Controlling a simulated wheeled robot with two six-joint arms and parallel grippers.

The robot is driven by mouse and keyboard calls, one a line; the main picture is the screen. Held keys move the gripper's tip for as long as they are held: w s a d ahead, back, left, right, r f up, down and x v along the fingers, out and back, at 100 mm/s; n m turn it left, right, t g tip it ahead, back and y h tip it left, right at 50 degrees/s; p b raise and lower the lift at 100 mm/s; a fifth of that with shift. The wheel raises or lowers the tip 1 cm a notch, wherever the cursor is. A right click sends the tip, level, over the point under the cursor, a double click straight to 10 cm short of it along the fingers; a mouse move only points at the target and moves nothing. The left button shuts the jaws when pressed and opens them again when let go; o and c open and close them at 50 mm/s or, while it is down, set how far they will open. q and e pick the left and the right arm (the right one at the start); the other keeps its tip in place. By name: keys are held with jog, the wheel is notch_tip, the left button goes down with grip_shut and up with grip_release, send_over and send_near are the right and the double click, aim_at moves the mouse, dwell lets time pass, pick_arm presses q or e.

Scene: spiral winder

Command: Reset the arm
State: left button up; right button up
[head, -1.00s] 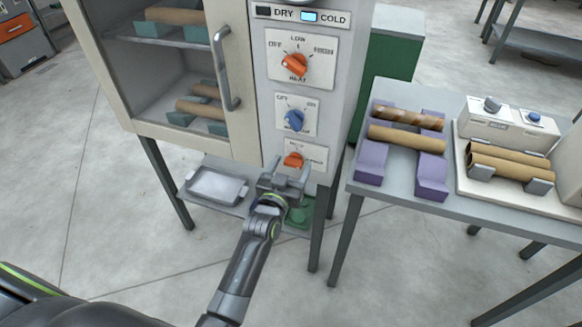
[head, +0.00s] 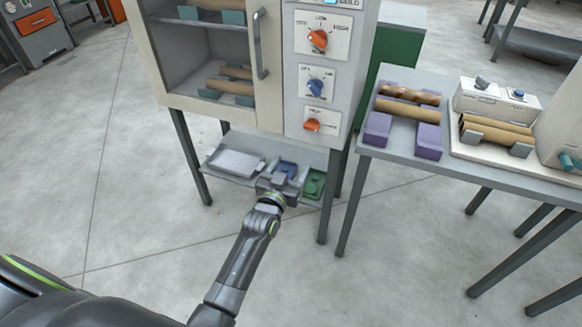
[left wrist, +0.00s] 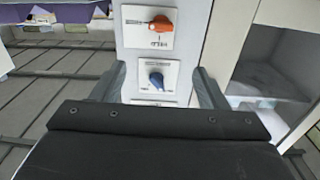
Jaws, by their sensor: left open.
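My left arm reaches in, and its left gripper (head: 283,176) is in front of and below the cabinet's control panel. In the left wrist view the two fingers of the gripper (left wrist: 160,82) stand apart with nothing between them. The lower orange knob (head: 312,125) is on the panel above the gripper, clear of it. A blue knob (head: 315,87) and an upper orange knob (head: 318,39) sit higher. An orange knob (left wrist: 161,24) and a blue knob (left wrist: 156,79) show beyond the fingers in the left wrist view. My right gripper is out of view.
The cabinet's glass door (head: 205,60) is shut, with tubes on racks inside. A table (head: 395,161) with tubes stands right. The floor in front is clear.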

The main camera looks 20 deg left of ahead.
pick_arm(q)
jog(key=s+a+f+g, duration=0.25)
jog(key=s+f, duration=0.35)
jog(key=f, duration=0.5)
jog(key=s+a+f+g+y, duration=0.1)
jog(key=s+f+g, duration=0.2)
jog(key=s+f, duration=0.55)
jog(key=s+a+f+g, duration=0.25)
jog(key=s+f, duration=0.25)
jog(key=f, duration=0.7)
jog(key=s+a+f+g, duration=0.1)
jog(key=s+f+g, duration=0.2)
jog(key=s, duration=0.8)
jog(key=s+a+f+g, duration=0.2)
jog(key=s+f, duration=0.4)
jog(key=s, duration=0.5)
jog(key=s+a+f+n+g, duration=0.1)
jog(key=s+f, duration=0.4)
jog(key=s, duration=0.6)
jog(key=a+g, duration=0.1)
jog(key=g, duration=0.1)
jog(key=shift+a+g+y, duration=0.15)
jog(key=shift+g+y, duration=0.15)
jog(key=shift+g, duration=0.1)
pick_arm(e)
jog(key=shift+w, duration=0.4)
